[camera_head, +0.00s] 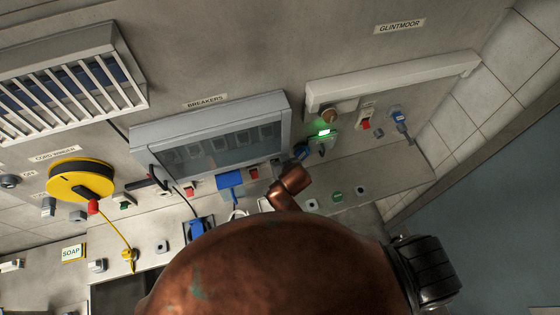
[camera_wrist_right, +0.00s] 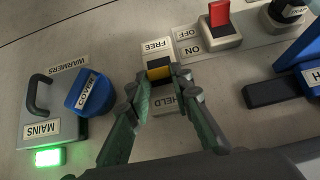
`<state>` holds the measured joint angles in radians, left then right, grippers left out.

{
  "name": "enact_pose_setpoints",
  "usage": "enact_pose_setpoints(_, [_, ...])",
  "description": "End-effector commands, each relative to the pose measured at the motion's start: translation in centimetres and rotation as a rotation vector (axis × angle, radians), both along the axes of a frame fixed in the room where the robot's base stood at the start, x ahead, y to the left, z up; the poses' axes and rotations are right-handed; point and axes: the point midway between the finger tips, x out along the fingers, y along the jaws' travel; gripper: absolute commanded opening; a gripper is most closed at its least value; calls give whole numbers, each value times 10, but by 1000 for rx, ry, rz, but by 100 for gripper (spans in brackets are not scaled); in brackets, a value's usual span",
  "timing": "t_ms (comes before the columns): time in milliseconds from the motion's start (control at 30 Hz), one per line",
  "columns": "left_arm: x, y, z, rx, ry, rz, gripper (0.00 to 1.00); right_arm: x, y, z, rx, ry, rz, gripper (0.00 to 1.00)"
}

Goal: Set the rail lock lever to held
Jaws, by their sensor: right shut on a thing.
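The rail lock lever (camera_wrist_right: 158,73), a small block with a yellow band and a dark top, shows in the right wrist view between a FREE label and a HELD label (camera_wrist_right: 170,104). Its yellow part is close below the FREE label (camera_wrist_right: 157,46); I cannot tell its exact setting. My right gripper (camera_wrist_right: 158,79) has its greenish fingers on either side of the lever and is shut on it. In the head view my copper-coloured right arm covers the lever and the fingers. My left gripper is not in view.
In the wrist view, a red ON/OFF switch (camera_wrist_right: 220,14) sits above right. A blue COVER knob (camera_wrist_right: 86,92), a MAINS box with a dark handle (camera_wrist_right: 38,95) and a lit green lamp (camera_wrist_right: 48,157) are at left. The breaker cabinet (camera_head: 212,110) overhangs the panel.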

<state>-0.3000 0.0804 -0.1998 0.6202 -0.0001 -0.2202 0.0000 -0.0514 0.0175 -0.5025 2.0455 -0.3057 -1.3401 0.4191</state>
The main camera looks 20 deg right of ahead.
Motion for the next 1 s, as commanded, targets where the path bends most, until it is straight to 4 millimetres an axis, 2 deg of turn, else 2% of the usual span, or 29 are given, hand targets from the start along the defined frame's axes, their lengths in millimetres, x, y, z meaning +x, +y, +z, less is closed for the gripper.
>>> enact_pose_setpoints(67, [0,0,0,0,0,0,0,1,1,1,1,-3,1,0])
enact_pose_setpoints(100, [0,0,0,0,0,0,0,1,1,1,1,-3,1,21])
enact_pose_setpoints(333, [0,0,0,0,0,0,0,0,0,1,1,-3,-1,37])
enact_pose_setpoints(700, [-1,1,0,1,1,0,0,-3,0,4,1,-3,-1,38])
enact_pose_setpoints(867, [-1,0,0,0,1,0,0,-18,0,21,3,-3,0,38])
enact_pose_setpoints(1000, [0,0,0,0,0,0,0,-37,-1,44,4,-4,-1,38])
